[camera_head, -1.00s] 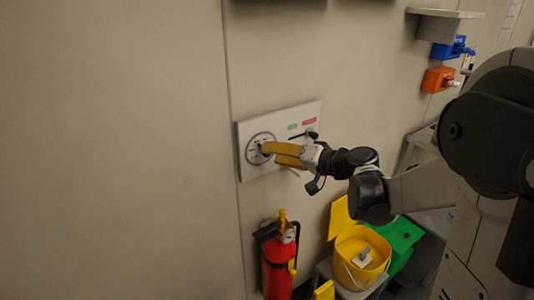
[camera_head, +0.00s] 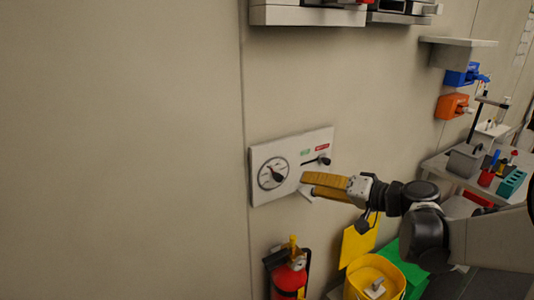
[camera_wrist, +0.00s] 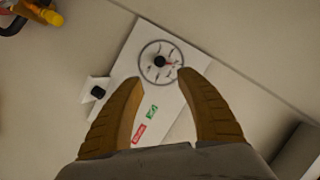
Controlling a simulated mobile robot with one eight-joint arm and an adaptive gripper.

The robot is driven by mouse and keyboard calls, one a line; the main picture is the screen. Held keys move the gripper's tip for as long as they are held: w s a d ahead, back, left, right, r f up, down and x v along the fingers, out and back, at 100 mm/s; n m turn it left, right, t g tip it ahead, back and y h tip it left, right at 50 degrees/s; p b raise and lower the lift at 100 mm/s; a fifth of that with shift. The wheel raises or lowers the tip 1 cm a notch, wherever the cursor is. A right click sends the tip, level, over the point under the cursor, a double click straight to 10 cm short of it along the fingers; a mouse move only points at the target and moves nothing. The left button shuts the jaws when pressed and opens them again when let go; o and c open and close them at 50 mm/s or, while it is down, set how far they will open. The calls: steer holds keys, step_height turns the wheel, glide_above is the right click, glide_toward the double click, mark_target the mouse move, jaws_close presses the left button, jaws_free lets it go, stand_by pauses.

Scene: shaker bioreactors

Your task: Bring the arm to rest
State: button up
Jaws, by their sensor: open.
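My gripper (camera_head: 305,186) has yellow-brown fingers and is at the lower right of a white wall panel in the head view. In the wrist view the two fingers of my gripper (camera_wrist: 160,75) are spread apart with nothing between them. The wall panel (camera_head: 262,155) carries a round dial with a black knob (camera_head: 279,176), a black lever (camera_head: 323,160) and green and red labels. The dial's knob (camera_wrist: 160,61) shows beyond the fingertips in the wrist view. I cannot tell from the head view how far the fingers are from the panel.
A red fire extinguisher (camera_head: 288,279) is on the wall below the panel. A bench (camera_head: 450,168) with lab items is at the right. A shelf (camera_head: 305,16) juts out above. The wall to the left is bare.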

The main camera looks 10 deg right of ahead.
steer(key=s+a+f+n+g+h, duration=0.1)
steer(key=s+a+f+g+h, duration=0.35)
steer(key=s+a, duration=0.5)
steer(key=s+d+f+n+h, duration=0.2)
steer(key=s+f+h, duration=0.1)
steer(key=s, duration=0.8)
steer(key=shift+d+g+h, duration=0.35)
steer(key=shift+h, duration=0.4)
